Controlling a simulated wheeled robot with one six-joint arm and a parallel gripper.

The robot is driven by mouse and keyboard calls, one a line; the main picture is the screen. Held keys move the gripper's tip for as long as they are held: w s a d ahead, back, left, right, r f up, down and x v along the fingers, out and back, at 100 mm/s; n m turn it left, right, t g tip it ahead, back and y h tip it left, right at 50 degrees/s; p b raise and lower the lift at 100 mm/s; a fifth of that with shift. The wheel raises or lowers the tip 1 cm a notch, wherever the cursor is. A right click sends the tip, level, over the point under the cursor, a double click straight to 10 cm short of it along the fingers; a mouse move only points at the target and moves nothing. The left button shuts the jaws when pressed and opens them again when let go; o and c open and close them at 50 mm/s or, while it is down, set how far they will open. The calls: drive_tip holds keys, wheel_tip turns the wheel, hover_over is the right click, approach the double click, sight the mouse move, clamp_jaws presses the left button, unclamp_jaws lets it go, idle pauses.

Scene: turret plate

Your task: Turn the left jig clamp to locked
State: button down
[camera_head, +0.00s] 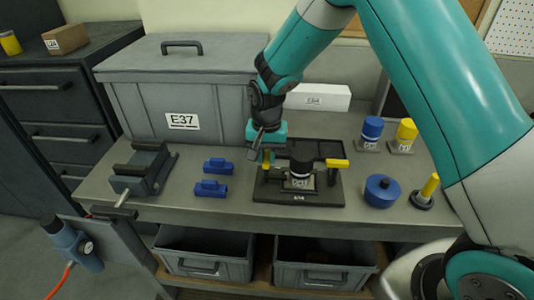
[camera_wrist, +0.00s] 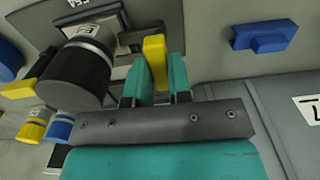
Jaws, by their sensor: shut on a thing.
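The jig is a dark plate (camera_head: 272,191) on the bench with a black cylinder (camera_head: 300,158) on a labelled block at its middle. The left jig clamp (camera_head: 266,162) is a yellow bar at the plate's left side, partly hidden by my gripper (camera_head: 266,154). In the wrist view the teal fingers of my gripper (camera_wrist: 161,80) are shut on the yellow left clamp (camera_wrist: 155,58), one on each side. The right jig clamp (camera_head: 338,163) is a yellow bar lying sideways at the plate's right; it also shows in the wrist view (camera_wrist: 17,90).
Two blue blocks (camera_head: 211,189) and a grey vise (camera_head: 143,170) stand left of the jig. A blue round part (camera_head: 381,192) and a yellow peg (camera_head: 429,186) are at right. A grey bin labelled E37 (camera_head: 220,88) stands behind, close to my gripper.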

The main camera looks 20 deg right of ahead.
drive_tip(key=c, duration=1)
unclamp_jaws()
drive_tip(key=shift+c, duration=0.2)
drive_tip(key=shift+r, duration=0.15)
wheel_tip(320, 180, up, 17)
drive_tip(key=b, duration=0.3)
drive_tip(key=shift+r+b, duration=0.15)
drive_tip(key=shift+b, duration=0.15)
